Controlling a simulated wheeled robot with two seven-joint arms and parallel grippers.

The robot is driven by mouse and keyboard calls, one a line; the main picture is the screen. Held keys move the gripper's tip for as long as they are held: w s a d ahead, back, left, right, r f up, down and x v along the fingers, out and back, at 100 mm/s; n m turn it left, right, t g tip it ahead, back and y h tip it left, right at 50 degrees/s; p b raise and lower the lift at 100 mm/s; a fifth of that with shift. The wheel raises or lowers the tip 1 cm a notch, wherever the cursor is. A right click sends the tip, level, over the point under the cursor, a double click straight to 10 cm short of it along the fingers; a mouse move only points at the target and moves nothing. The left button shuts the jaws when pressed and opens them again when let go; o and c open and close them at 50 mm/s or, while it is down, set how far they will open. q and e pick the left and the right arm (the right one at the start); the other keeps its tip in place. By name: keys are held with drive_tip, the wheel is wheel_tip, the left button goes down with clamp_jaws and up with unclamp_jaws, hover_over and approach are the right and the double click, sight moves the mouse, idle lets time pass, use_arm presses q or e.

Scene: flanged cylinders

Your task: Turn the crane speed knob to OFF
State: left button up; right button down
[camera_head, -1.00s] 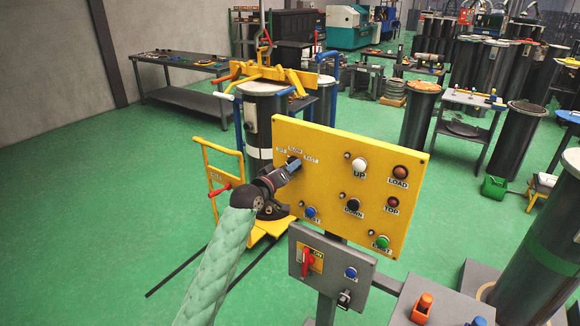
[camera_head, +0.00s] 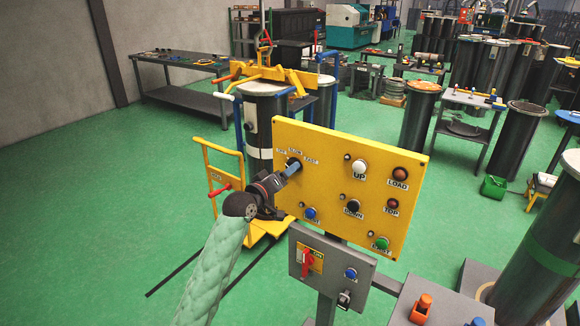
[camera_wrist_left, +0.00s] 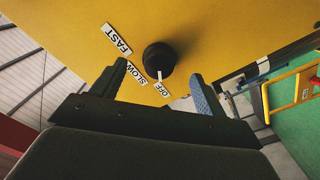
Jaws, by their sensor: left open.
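The crane speed knob (camera_wrist_left: 160,57) is a round black knob on the yellow control panel (camera_head: 340,185). Its white mark points at the OFF label (camera_wrist_left: 162,90) in the left wrist view. The SLOW label (camera_wrist_left: 137,73) and FAST label (camera_wrist_left: 117,38) lie further round. My left gripper (camera_head: 288,172) is in front of the knob at the panel's upper left. In the left wrist view its two fingers (camera_wrist_left: 158,70) are spread to either side below the knob, with a gap around it and nothing held. In the head view the gripper partly hides the knob. My right gripper is out of view.
The panel also carries an UP button (camera_head: 359,165), a DOWN button (camera_head: 353,206) and several lamps and buttons. A grey box with a red switch (camera_head: 306,262) sits below. A yellow trolley (camera_head: 222,175) and a flanged cylinder (camera_head: 264,105) stand behind.

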use_arm(q)
drive_tip(key=shift+p+v, duration=0.35)
drive_tip(key=shift+v, duration=1.25)
